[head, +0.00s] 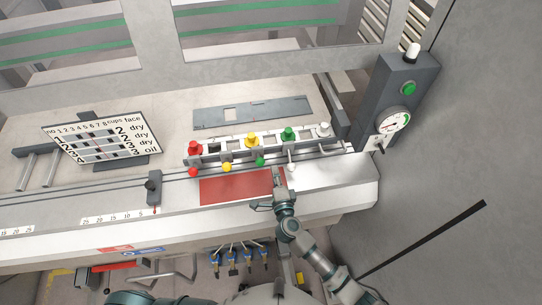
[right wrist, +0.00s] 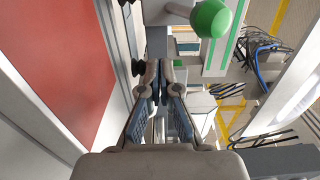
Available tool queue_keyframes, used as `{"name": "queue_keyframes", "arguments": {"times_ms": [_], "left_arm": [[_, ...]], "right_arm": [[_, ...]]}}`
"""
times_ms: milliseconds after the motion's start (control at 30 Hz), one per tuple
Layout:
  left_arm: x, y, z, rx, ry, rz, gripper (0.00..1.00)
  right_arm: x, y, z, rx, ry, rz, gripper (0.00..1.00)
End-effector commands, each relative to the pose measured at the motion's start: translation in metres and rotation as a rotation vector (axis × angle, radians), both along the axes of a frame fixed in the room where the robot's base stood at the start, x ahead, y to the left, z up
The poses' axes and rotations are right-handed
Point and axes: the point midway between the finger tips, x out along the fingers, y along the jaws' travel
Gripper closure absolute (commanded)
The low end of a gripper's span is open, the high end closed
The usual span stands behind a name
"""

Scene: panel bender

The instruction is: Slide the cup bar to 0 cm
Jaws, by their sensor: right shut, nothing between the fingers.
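The cup bar (head: 217,157) is a pale bar carrying red, yellow, green and white upright knobs, with matching small balls along its front. It stands behind a red sheet (head: 235,189) on the bench. My right gripper (head: 277,177) is shut and empty, just in front of the bar, between the small green and white balls in the picture. In the right wrist view its closed fingertips (right wrist: 153,72) are near a green ball (right wrist: 210,18), apart from it. Whether the fingers touch the bar is unclear. My left gripper is not in view.
A dark block with a red pointer (head: 154,188) stands at the right end of a printed scale (head: 114,217). A chart board (head: 100,140) stands at left. A grey post with a gauge (head: 393,120) is at right. A flat grey plate (head: 252,112) lies behind the bar.

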Motion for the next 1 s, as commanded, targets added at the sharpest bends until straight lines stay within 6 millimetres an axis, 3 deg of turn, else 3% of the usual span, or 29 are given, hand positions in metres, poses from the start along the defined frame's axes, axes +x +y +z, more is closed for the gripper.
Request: {"name": "queue_keyframes", "arguments": {"times_ms": [200, 400, 1000], "left_arm": [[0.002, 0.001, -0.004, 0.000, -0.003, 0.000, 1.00], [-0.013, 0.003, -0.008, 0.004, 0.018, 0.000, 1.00], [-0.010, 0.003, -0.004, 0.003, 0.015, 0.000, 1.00]], "right_arm": [[0.042, 0.010, 0.000, 0.003, -0.002, -0.001, 1.00], [0.063, 0.014, 0.000, 0.003, -0.001, -0.001, 1.00], [0.077, 0.020, 0.002, 0.002, -0.002, -0.003, 1.00]]}}
